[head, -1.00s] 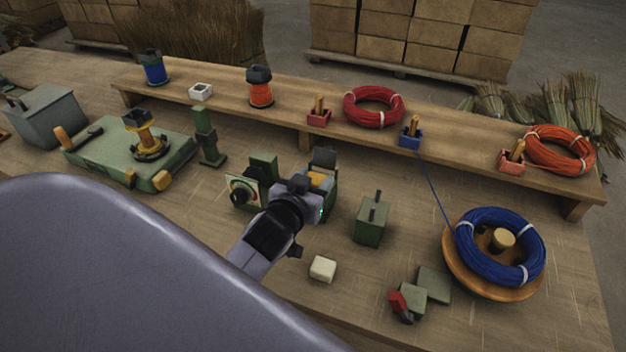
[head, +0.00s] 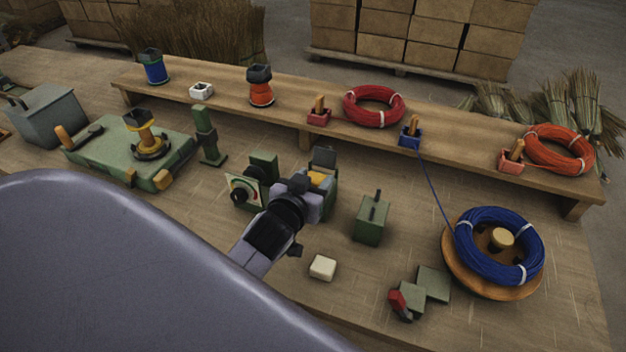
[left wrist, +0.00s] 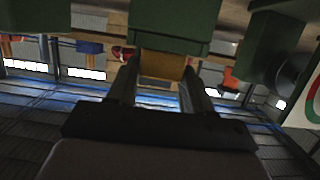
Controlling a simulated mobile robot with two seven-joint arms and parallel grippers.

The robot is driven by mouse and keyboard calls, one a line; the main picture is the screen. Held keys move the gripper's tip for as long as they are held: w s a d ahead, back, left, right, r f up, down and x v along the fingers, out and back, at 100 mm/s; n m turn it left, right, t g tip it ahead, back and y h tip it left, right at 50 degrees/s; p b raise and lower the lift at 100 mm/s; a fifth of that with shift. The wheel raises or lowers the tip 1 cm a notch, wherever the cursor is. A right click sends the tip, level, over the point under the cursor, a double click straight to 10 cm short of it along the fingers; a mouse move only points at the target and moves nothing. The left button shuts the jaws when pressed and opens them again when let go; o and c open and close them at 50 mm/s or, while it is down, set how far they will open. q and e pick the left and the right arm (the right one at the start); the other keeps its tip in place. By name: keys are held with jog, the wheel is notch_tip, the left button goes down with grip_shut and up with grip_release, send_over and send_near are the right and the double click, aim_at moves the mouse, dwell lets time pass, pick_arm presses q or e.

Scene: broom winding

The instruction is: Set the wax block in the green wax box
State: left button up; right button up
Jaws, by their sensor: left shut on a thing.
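The wax block (head: 316,179) is yellow-orange and shows just past my left gripper (head: 311,191) in the head view. In the left wrist view the wax block (left wrist: 162,65) sits between the two fingers, which are shut on it. The green wax box (head: 332,192) stands right at the gripper, with a dark raised plate (head: 323,158) at its back. In the left wrist view a green wall (left wrist: 175,20) borders the block. The gripper hides most of the box, so I cannot tell whether the block touches its floor. My right gripper is not in view.
A green unit with a round dial (head: 243,190) stands close left of the gripper. A green block with pegs (head: 370,220) stands to the right. A pale block (head: 322,268) lies in front. A blue wire coil (head: 492,270) sits on a round wooden base at right.

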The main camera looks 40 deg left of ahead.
pick_arm(q)
jog(key=shift+f+b, duration=0.35)
jog(key=shift+f, duration=0.2)
jog(key=o, duration=0.7)
jog(key=shift+o, duration=0.2)
